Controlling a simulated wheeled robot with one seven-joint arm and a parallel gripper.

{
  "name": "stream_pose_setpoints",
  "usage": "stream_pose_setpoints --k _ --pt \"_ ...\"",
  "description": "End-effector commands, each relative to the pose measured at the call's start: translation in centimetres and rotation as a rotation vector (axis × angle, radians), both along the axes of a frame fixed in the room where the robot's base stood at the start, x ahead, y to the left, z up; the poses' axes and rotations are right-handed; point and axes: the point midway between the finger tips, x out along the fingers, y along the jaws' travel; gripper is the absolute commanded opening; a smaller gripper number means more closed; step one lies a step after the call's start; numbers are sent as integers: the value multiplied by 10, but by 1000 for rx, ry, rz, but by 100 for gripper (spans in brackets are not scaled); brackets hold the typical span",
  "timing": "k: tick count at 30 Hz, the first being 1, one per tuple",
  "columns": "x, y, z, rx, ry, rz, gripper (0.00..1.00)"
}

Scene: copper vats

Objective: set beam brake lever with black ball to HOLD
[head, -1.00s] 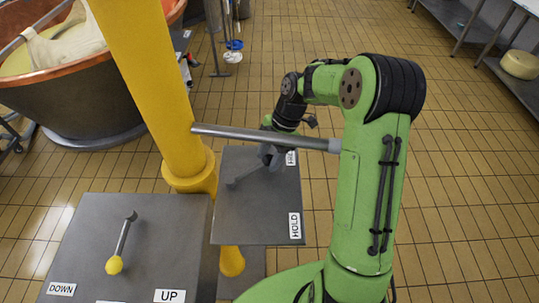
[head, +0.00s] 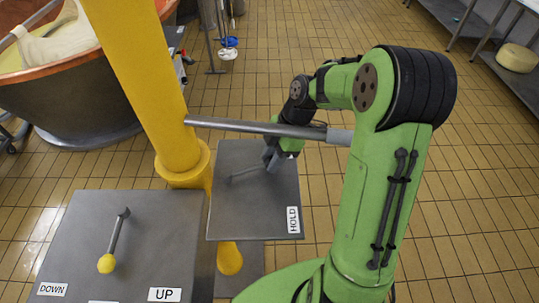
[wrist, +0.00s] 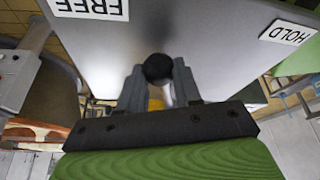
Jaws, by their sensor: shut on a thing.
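The beam brake lever (head: 246,173) is a thin grey arm on a grey panel (head: 240,215) beside the yellow post. In the wrist view its black ball (wrist: 158,67) sits between the two grey fingers of my gripper (wrist: 158,78), which is shut on it. In the head view my gripper (head: 271,160) is over the panel's right half and hides the ball. The HOLD label (head: 293,220) is at the panel's near right corner; it also shows in the wrist view (wrist: 287,33). The FREE label (wrist: 90,8) shows only in the wrist view. The lever points between the labels.
A nearer panel (head: 95,215) has a lever with a yellow ball (head: 106,263) and DOWN and UP labels. A yellow post (head: 150,90) carries a grey bar (head: 255,127) reaching across above the far panel. A copper vat (head: 75,85) stands at the back left. Tiled floor is open behind.

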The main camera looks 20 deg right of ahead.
Motion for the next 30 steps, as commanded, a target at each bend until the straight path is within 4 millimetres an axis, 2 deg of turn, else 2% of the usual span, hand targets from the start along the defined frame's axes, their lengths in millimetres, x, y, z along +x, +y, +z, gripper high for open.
stream_pose_setpoints --k 4,5,9,17,20,23,30 --pt "-1 0 0 1 3 3 0" --pt "-1 0 0 1 3 3 38" --pt "0 0 0 1 2 3 59" --pt "0 0 1 1 2 4 59" --pt "0 -4 10 -1 0 2 59" --pt "0 -24 11 0 3 -3 59" --pt "-2 -91 11 0 3 -2 59"
